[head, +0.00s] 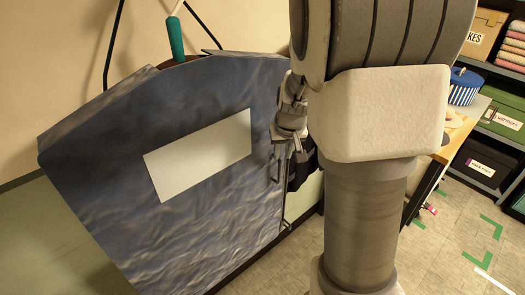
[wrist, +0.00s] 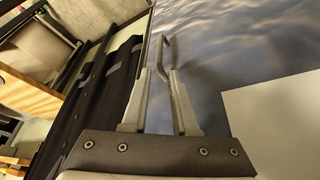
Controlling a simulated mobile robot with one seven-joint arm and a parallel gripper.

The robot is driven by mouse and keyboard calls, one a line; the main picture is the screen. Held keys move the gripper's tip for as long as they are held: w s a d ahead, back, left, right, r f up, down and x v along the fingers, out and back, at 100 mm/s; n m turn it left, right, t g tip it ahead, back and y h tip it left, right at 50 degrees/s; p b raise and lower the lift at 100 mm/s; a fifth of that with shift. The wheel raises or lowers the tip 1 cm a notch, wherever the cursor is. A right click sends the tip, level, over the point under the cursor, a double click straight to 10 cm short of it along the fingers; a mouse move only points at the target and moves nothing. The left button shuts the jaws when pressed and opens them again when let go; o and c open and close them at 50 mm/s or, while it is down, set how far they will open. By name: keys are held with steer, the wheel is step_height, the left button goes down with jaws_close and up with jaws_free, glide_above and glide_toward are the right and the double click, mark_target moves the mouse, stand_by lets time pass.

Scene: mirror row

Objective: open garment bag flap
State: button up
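The garment bag flap (head: 100,170) is a large wrinkled blue-grey panel with a pale blank rectangle (head: 198,155) on it. In the wrist view the flap (wrist: 230,55) fills the upper right, with the pale rectangle (wrist: 275,120) at the right. In the head view my gripper (head: 281,154) is at the flap's right edge, partly hidden by my arm.
A teal-gripped hanger hook (head: 175,38) rises above the bag, by black rods and a cream wall. Dark hanging folds (wrist: 105,90) lie left of my gripper. A wooden table (head: 455,135) and shelves with boxes (head: 503,118) stand at the right.

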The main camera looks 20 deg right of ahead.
mark_target(280, 165)
steer(key=b+x, duration=0.1)
steer(key=x, duration=0.8)
steer(key=shift+w+f+b, duration=0.15)
steer(key=shift+f+b, duration=0.05)
steer(key=shift+b, duration=0.1)
jaws_close()
stand_by(1.0)
